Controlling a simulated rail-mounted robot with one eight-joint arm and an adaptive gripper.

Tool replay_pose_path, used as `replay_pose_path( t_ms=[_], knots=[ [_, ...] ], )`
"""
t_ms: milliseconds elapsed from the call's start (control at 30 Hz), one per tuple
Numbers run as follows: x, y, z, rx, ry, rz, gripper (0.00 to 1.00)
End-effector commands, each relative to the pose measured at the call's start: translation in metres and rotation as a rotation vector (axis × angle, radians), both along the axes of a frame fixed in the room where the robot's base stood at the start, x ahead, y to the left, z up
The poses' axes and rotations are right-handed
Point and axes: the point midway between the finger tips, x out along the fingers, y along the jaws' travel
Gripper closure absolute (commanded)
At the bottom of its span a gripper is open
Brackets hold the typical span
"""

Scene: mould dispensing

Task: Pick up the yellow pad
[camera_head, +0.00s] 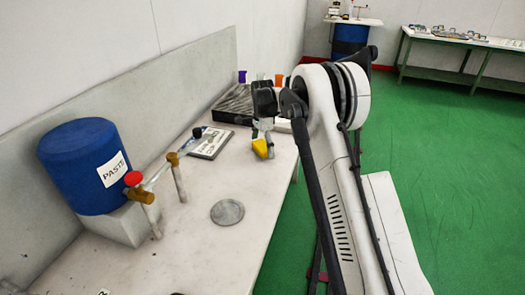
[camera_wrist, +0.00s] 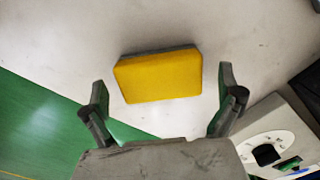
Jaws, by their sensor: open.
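The yellow pad (camera_wrist: 160,77) lies on the pale table top (camera_wrist: 60,30), between and just beyond the fingertips of my gripper (camera_wrist: 163,95) in the wrist view. It is a yellow block with a dark grey strip along its far side. My gripper is open, with a finger on each side of the pad and clear gaps between. In the head view the yellow pad (camera_head: 260,147) shows partly below my gripper (camera_head: 264,138), near the table's right edge. Part of the pad and the fingers are hard to make out there.
A blue paste drum (camera_head: 75,165) with a valve pipe (camera_head: 158,180) stands at left. A round metal disc (camera_head: 228,212) lies mid-table. A labelled plate (camera_head: 210,143) and a dark rack (camera_head: 235,103) are near my gripper. The green floor (camera_head: 430,140) lies beyond the table edge.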

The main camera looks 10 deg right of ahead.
Motion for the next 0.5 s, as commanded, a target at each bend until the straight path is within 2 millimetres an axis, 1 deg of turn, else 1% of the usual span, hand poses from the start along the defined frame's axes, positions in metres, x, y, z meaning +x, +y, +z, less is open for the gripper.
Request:
replay_pose_path(
  t_ms=[200,233,500],
  knots=[
    [-0.0001,0.0000,-0.0023,0.000,0.000,0.000,0.00],
    [-0.0001,0.0000,-0.0023,0.000,0.000,0.000,0.01],
    [0.0000,0.0000,-0.0021,0.000,0.000,0.000,0.37]
  ],
)
